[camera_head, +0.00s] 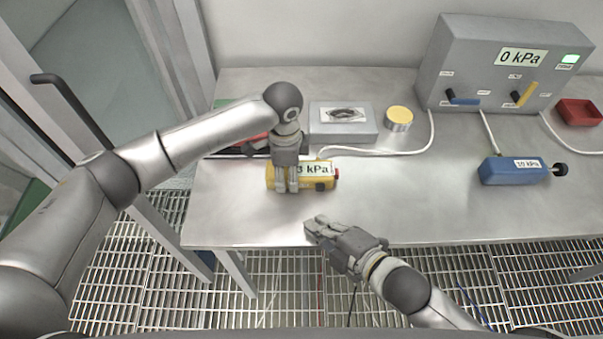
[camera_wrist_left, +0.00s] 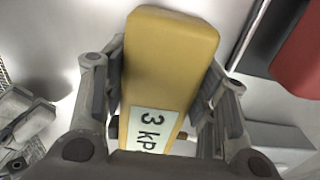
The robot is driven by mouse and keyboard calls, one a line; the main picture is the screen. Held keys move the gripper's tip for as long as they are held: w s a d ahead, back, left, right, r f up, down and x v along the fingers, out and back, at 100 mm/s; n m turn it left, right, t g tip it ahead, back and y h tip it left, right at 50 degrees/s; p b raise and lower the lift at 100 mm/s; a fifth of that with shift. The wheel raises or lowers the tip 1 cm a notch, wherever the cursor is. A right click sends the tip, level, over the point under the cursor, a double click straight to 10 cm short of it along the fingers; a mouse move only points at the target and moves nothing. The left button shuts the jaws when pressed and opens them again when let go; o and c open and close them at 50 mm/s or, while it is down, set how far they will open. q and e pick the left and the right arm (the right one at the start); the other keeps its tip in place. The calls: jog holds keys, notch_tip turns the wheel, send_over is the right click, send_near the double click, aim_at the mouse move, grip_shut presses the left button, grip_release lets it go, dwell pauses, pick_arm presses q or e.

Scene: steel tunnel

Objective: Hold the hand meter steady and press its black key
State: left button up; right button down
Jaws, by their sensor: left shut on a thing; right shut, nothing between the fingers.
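The hand meter (camera_head: 271,176) is a yellow body lying on the steel bench, with a white label reading "3 kPa", a dark key (camera_head: 321,186) near its right end and a red tip. My left gripper (camera_head: 287,188) is over it from above and shut on it. In the left wrist view the yellow meter (camera_wrist_left: 168,60) sits between the two fingers, and part of its label is hidden. My right gripper (camera_head: 312,228) is shut and empty at the bench's front edge, below and apart from the meter. It also shows at the left of the left wrist view (camera_wrist_left: 22,118).
A grey box (camera_head: 490,72) with "0 kPa" display, blue and yellow levers and a green light stands at the back right. A blue pump-like unit (camera_head: 500,171), red tray (camera_head: 578,112), yellow-topped tin (camera_head: 399,117) and grey case (camera_head: 325,132) lie around. White hoses cross the bench.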

pick_arm(q)
jog(key=o, duration=1.2)
jog(key=shift+r, duration=0.1)
